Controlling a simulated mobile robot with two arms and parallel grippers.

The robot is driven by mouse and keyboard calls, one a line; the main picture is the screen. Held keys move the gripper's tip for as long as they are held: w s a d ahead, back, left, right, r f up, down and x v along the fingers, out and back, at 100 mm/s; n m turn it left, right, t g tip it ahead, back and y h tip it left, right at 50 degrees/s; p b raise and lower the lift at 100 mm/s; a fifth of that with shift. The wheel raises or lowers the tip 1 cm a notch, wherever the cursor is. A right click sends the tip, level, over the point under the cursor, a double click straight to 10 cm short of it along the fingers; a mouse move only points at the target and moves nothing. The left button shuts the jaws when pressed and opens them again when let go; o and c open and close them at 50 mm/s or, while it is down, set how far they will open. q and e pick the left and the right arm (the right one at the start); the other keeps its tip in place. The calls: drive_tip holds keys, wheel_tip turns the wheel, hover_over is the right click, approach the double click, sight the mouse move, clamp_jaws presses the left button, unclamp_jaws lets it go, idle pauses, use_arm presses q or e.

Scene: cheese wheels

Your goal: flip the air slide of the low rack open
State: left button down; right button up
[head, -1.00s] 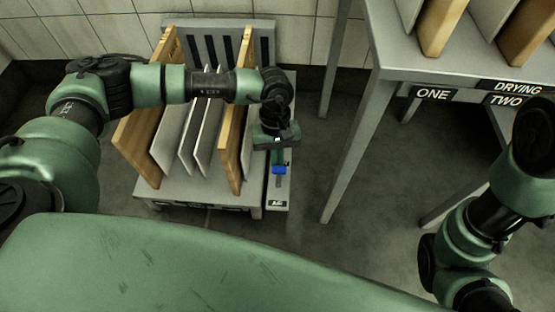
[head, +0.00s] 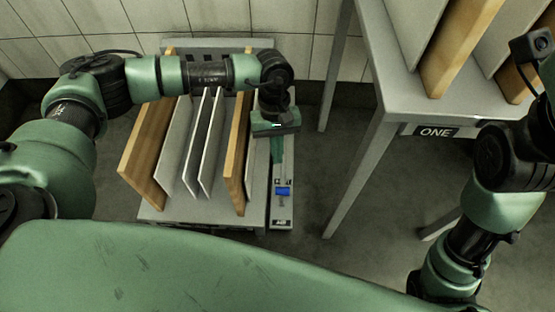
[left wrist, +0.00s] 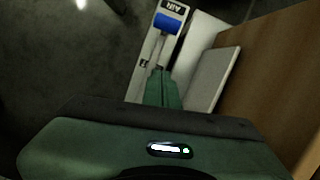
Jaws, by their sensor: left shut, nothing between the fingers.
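The low rack (head: 160,214) stands on the floor with several upright boards in it. Along its right side runs a pale strip with an AIR label (head: 281,222) at its near end. The air slide's blue knob (head: 283,191) sits on this strip, a little behind the label. It also shows in the left wrist view (left wrist: 167,23). My left gripper (head: 277,162) points down over the strip, behind the knob and apart from it. Its green fingers (left wrist: 158,72) are shut and empty. My right arm shows at the right, but its fingers are out of view.
A wooden board (head: 236,160) stands just left of the strip. A taller table (head: 400,85) with a ONE label (head: 436,132) and boards on top stands at right; its front leg (head: 352,190) reaches the floor. Bare floor lies between rack and table.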

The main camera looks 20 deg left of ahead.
use_arm(q)
drive_tip(key=p+v, duration=0.1)
drive_tip(key=v, duration=0.2)
idle(0.6)
